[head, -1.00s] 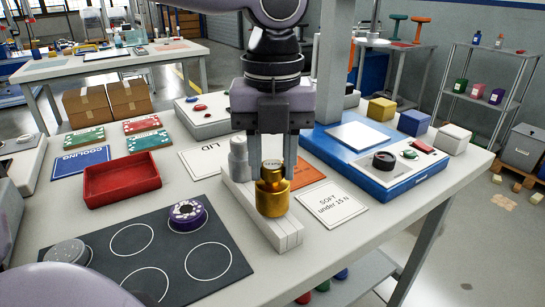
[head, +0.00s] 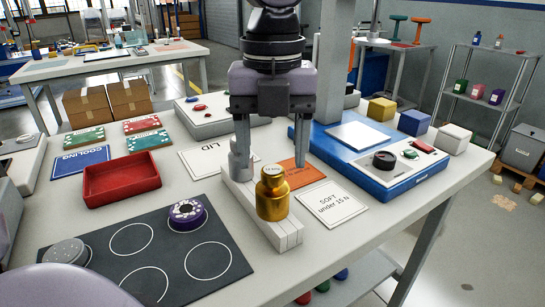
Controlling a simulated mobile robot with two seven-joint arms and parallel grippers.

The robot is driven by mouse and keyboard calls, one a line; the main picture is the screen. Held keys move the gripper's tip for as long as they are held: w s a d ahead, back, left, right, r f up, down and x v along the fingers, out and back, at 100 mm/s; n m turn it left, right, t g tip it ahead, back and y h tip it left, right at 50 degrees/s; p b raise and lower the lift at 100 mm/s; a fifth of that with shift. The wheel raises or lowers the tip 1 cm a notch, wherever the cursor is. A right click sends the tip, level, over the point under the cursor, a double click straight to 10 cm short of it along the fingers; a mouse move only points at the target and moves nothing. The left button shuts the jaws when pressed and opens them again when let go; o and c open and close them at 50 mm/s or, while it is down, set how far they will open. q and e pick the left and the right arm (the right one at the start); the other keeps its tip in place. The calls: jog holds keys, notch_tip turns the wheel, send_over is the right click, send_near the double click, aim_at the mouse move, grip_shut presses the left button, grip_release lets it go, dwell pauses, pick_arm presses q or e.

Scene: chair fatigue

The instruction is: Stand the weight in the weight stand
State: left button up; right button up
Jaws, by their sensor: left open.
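The gold weight (head: 273,200) stands upright on the front part of the pale weight stand (head: 237,197), a long low block. A grey weight (head: 240,168) stands on the stand's far end. My left gripper (head: 271,158) is open, its fingers spread wide and pointing down. It is just above and behind the gold weight, and no finger appears to hold the weight. Its left finger overlaps the grey weight in the picture; I cannot tell whether they touch. The gold weight's base hides its seat in the stand. My right gripper is not in view.
A "SOFT under 15 N" card (head: 332,204) and a blue device (head: 385,184) lie right of the stand. A dark mat (head: 150,250) with circles, holding a purple-and-white round piece (head: 187,214), and a red tray (head: 122,180) lie left. White table shows between them.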

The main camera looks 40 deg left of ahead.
pick_arm(q)
notch_tip(320, 180, up, 5)
jog(key=shift+f+p, duration=0.15)
jog(key=shift+p, duration=0.25)
dwell(0.3)
